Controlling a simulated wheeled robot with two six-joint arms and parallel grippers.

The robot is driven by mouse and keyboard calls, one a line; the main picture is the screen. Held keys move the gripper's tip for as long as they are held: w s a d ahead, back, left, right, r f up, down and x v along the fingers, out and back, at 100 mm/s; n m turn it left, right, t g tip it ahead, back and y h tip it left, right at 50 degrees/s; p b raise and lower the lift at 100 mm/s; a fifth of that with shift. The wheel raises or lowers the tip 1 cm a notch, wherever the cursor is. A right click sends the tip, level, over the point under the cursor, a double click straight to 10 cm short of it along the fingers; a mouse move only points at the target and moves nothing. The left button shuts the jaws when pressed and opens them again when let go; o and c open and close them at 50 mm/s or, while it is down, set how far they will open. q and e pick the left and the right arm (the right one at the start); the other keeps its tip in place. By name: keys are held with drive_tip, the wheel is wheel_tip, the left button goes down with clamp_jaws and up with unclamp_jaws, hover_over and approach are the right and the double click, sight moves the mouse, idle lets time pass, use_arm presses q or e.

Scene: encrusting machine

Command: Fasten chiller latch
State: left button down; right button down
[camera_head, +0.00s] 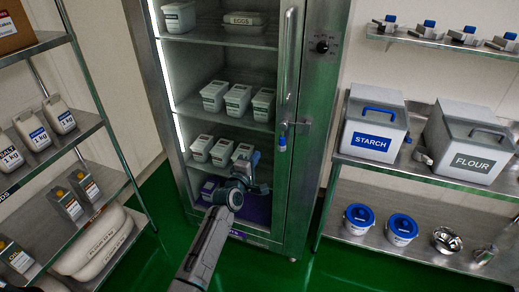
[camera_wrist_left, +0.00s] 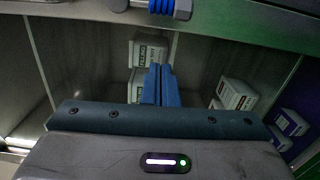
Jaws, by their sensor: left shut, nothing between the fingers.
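The chiller (camera_head: 313,80) is a tall steel cabinet with a glass door and a long vertical handle (camera_head: 287,65). Its latch (camera_head: 298,124) sits below the handle, at the right edge of the door, with a blue grip (camera_head: 283,143) hanging down. My left gripper (camera_head: 256,158) is in front of the glass, lower and to the left of the latch. In the left wrist view, its blue fingers (camera_wrist_left: 161,84) are together and empty. The ribbed blue latch grip (camera_wrist_left: 162,6) shows at the top edge there, apart from the fingers. My right gripper is not in view.
White tubs (camera_head: 237,101) stand on shelves behind the glass. A control knob (camera_head: 322,46) is on the chiller's right panel. A right rack holds the starch bin (camera_head: 372,126) and flour bin (camera_head: 468,143). A left rack (camera_head: 75,135) holds bags. Green floor is open in front.

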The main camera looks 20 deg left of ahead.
use_arm(q)
drive_tip(key=shift+s+a, duration=0.35)
drive_tip(key=shift+s, duration=0.55)
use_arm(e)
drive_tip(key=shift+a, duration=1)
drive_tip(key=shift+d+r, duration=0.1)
